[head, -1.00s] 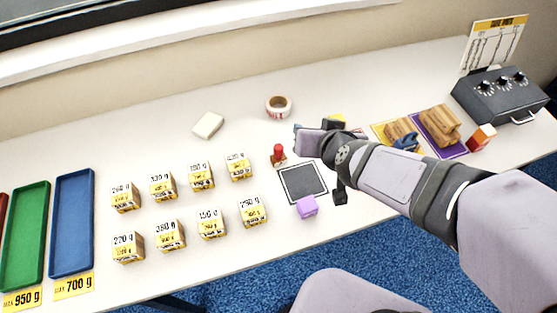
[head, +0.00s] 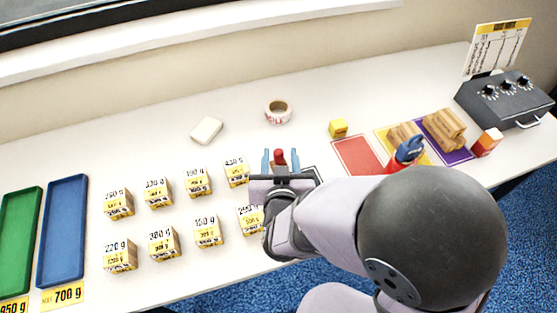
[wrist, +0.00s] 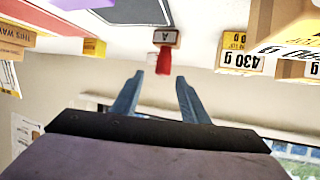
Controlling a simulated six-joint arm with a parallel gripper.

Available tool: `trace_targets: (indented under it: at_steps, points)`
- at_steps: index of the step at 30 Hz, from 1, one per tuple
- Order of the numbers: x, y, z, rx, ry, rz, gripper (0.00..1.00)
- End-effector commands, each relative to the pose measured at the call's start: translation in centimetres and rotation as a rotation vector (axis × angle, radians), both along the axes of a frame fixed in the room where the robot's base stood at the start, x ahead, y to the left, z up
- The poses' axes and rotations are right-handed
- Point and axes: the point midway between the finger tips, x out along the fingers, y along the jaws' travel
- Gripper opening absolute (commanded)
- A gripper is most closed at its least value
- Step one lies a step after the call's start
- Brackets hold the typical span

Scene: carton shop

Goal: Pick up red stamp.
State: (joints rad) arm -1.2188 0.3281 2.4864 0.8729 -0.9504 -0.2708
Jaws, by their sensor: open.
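The red stamp (head: 279,155) stands on the table, largely behind my gripper in the head view. In the wrist view, which is upside down, the stamp (wrist: 164,62) shows a red handle and a base with a letter A label. My gripper (head: 280,158) is open, with a blue finger on either side of the stamp's handle in the head view. In the wrist view my gripper (wrist: 160,78) has its fingertips just short of the handle, which lines up with the gap. I cannot tell whether they touch.
Several weight-labelled cartons (head: 197,183) stand close on the left. A dark-bordered pad (head: 312,172) is partly hidden by my gripper. A tape roll (head: 277,111) and white block (head: 206,130) lie behind.

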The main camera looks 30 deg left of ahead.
Motion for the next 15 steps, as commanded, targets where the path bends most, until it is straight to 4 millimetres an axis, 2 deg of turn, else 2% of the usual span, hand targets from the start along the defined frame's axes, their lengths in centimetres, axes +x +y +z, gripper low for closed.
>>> trace_targets:
  at_steps: [1,4,15]
  points:
    - [0.0,-0.1,-1.1,-0.007,0.002,-0.001,0.41]
    - [0.0,0.0,-2.3,-0.004,0.001,-0.001,0.41]
    - [0.6,0.3,-3.2,0.001,0.001,-0.002,0.41]
